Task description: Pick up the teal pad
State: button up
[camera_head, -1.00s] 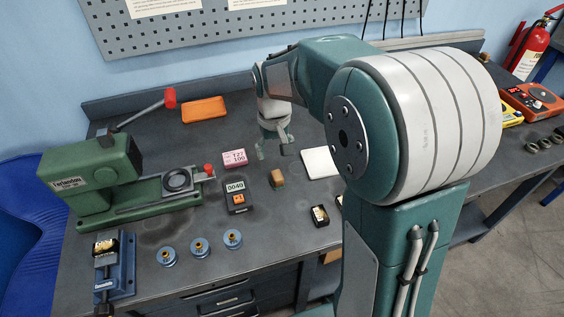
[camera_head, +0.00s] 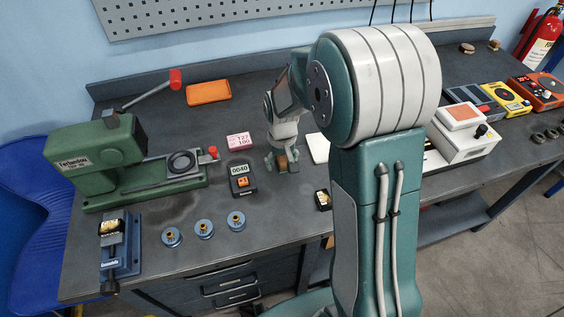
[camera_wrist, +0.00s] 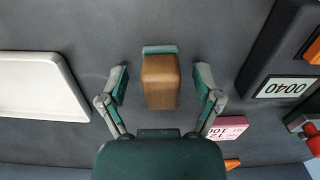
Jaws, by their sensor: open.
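A brown block (camera_wrist: 160,82) with a teal strip, the teal pad (camera_wrist: 160,49), along its far edge lies on the dark bench in the wrist view. My gripper (camera_wrist: 162,79) is open, with one finger on each side of the brown block and a visible gap on both sides. The teal strip lies slightly beyond the fingertips in that picture. In the head view my gripper (camera_head: 281,161) is low over the bench at the block (camera_head: 282,164). The teal strip cannot be made out there.
A black meter (camera_head: 242,180) and a pink timer box (camera_head: 239,141) stand left of my gripper. A white tray (camera_wrist: 42,84) lies to the left in the wrist view. A green press (camera_head: 95,160) and blue round holders (camera_head: 204,229) are farther left.

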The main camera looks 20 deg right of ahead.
jog(key=shift+a, duration=0.3)
jog(key=shift+c, duration=1.2)
jog(key=c, duration=0.9)
jog(key=shift+d, duration=0.25)
